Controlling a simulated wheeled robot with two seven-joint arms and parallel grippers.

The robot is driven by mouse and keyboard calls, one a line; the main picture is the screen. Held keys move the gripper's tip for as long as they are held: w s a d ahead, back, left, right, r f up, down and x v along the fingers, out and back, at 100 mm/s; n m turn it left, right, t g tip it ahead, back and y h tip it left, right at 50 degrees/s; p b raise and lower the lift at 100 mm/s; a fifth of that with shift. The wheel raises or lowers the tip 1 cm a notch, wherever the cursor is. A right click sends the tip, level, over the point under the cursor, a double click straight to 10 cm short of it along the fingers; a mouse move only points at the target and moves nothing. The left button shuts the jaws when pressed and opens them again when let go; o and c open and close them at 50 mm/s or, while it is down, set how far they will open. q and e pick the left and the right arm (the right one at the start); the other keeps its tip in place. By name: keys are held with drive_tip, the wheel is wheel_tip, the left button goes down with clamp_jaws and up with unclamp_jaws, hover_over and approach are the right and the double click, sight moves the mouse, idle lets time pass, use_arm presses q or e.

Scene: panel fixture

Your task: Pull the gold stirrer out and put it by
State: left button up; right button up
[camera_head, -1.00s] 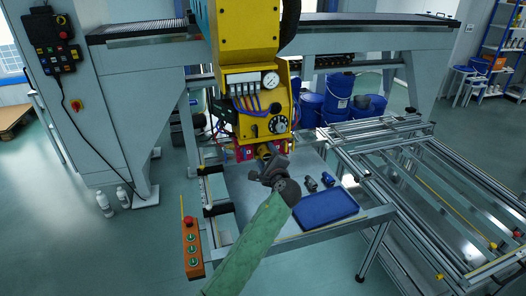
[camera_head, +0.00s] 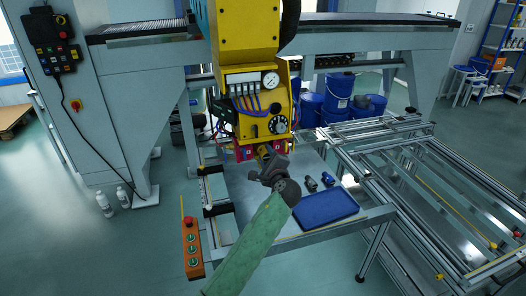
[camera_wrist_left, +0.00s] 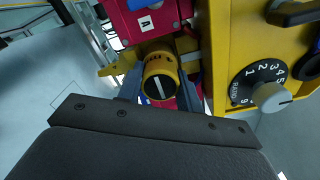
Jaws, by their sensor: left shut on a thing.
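The gold stirrer (camera_wrist_left: 160,82), a gold cylinder with a dark, white-slotted end face, sits at the red block labelled A (camera_wrist_left: 146,18) under the yellow machine head. My left gripper (camera_wrist_left: 159,90) is shut on it, one finger on each side. In the head view the left gripper (camera_head: 268,160) reaches up to the underside of the machine, and only a little of the stirrer shows there. How deep the stirrer sits in the block is hidden. My right gripper is not in view.
The yellow machine head (camera_head: 262,110) with gauge and dial hangs close above the gripper. An orange button box (camera_head: 193,250) stands at the left. Bare table lies left of my arm.

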use_arm(q)
drive_tip(key=shift+s, duration=0.25)
drive_tip(key=shift+p+v, duration=0.7)
drive_tip(key=shift+v, duration=1.75)
idle(0.9)
drive_tip(key=p, duration=0.1)
approach(267, 156)
idle(0.6)
drive_tip(key=shift+f, duration=0.1)
